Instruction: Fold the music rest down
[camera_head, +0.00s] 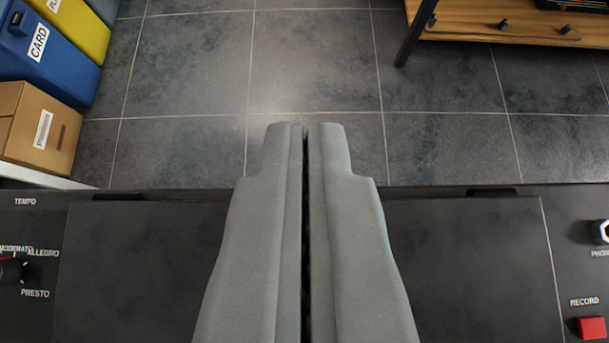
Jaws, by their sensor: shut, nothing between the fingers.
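My gripper (304,130) is in the middle of the view, its two grey fingers shut together with only a thin dark seam between them. It holds nothing. Below and behind the fingers is a wide dark panel (140,265), which looks like the music rest, on a black instrument top. Its right part (470,265) shows on the other side of the fingers, which hide its middle. The panel looks flat from here, but I cannot tell its tilt. The fingertips reach past its far edge, over the floor in the picture; I see no clear contact.
On the black top, a tempo knob (12,270) is at the left; a red record button (591,328) and a phones socket (602,231) are at the right. Beyond lie grey floor tiles (310,60), a blue card bin (45,55), a cardboard box (40,125) and a wooden bench (500,22).

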